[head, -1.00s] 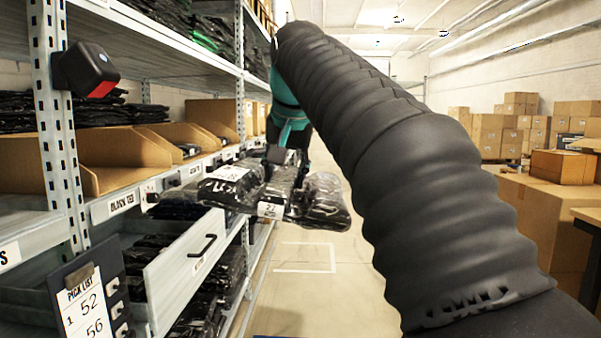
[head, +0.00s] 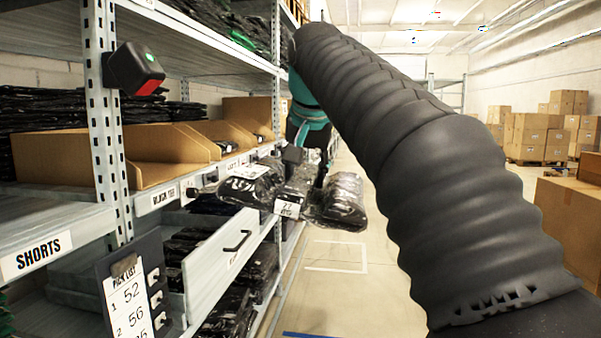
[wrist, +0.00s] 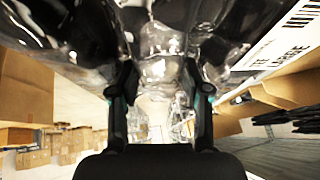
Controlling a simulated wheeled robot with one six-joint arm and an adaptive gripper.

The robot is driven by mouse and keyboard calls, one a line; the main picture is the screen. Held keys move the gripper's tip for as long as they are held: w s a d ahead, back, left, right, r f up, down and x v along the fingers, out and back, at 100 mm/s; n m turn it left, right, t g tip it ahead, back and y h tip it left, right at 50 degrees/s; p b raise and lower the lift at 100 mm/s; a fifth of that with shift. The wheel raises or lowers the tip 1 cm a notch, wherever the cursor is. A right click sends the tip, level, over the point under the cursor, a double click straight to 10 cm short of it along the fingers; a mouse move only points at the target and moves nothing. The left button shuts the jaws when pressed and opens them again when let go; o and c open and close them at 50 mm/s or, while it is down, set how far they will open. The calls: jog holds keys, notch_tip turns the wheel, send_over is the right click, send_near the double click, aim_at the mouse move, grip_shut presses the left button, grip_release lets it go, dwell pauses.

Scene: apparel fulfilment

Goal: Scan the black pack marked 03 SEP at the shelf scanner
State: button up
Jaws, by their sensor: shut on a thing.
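My gripper (head: 297,158) is shut on a shiny black pack (head: 340,203), held out beside the shelf bays. The pack is pinched in the middle and bulges on both sides. It carries a white label on its left part and a white tag (head: 287,209) at its front; the tag seems to read 27, and I cannot make out 03 SEP. In the wrist view the clear wrap (wrist: 160,40) bunches between my fingers, with a barcode label at top right. The shelf scanner (head: 136,68), a black box with a red face and a green light, is on the upright, apart from the pack.
A pick list (head: 128,300) hangs at lower left. An open drawer (head: 225,262) with black packs juts out below the held pack. Cardboard bins (head: 165,160) line the shelf. Cartons (head: 570,215) stand at right. The aisle floor (head: 330,285) is clear.

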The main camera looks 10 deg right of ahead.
jog(key=d+r, duration=0.1)
jog(key=r, duration=0.1)
jog(key=s+d+r, duration=0.1)
jog(key=r, duration=0.1)
jog(key=d+r+p, duration=0.1)
jog(key=d+r, duration=0.1)
jog(key=shift+s+d+r, duration=0.1)
jog(key=shift+s+r, duration=0.1)
jog(key=shift+s, duration=0.1)
dwell(0.9)
